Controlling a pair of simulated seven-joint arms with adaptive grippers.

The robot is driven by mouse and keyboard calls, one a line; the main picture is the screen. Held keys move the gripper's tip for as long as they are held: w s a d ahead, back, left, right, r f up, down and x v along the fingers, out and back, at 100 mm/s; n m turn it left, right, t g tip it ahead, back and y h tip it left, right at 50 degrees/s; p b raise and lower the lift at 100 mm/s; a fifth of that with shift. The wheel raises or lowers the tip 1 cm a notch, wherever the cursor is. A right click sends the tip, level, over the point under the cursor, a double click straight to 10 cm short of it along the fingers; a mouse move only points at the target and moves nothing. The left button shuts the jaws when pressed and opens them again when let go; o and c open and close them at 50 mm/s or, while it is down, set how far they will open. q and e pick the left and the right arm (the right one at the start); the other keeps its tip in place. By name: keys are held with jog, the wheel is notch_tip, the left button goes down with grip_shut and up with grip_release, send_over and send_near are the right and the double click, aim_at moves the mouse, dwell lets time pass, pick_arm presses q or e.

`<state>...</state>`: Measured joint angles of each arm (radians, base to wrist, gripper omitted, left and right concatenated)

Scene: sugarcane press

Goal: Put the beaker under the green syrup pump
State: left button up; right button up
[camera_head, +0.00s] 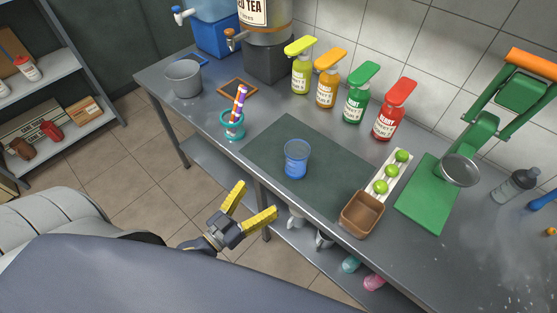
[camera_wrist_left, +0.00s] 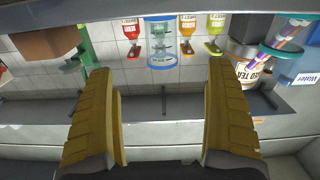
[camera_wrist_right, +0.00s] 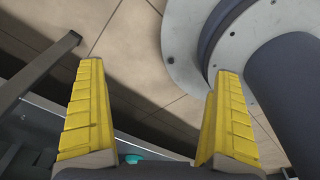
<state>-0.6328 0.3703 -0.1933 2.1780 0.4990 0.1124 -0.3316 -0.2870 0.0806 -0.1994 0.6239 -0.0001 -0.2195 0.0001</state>
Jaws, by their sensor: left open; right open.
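The clear blue beaker (camera_head: 296,160) stands upright and empty on the dark mat in the head view. It also shows upside down in the left wrist view (camera_wrist_left: 162,45), between my fingers and beyond their tips. The green syrup pump (camera_head: 357,98) stands behind the mat, between the orange and red pumps, apart from the beaker. My left gripper (camera_head: 257,198) is open and empty off the table's front edge, short of the beaker. My right gripper (camera_wrist_right: 160,70) is open and empty in its wrist view, over the floor; it is not seen in the head view.
Yellow (camera_head: 301,68), orange (camera_head: 328,82) and red (camera_head: 392,110) pumps flank the green one. A teal cup with straws (camera_head: 232,128) is left of the mat. A brown container (camera_head: 361,214), tray of limes (camera_head: 390,178) and green press (camera_head: 428,195) are right. Mat around the beaker is clear.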

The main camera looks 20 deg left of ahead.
aim_at(289, 168)
pick_arm(q)
jog(key=shift+m, duration=0.3)
jog(key=x, duration=1.1)
jog(key=shift+x, duration=3.25)
pick_arm(e)
jog(key=shift+s, duration=0.8)
pick_arm(q)
jog(key=shift+a, duration=0.15)
jog(key=shift+c, duration=0.6)
jog(key=c, duration=1.3)
jog(key=shift+o, duration=0.2)
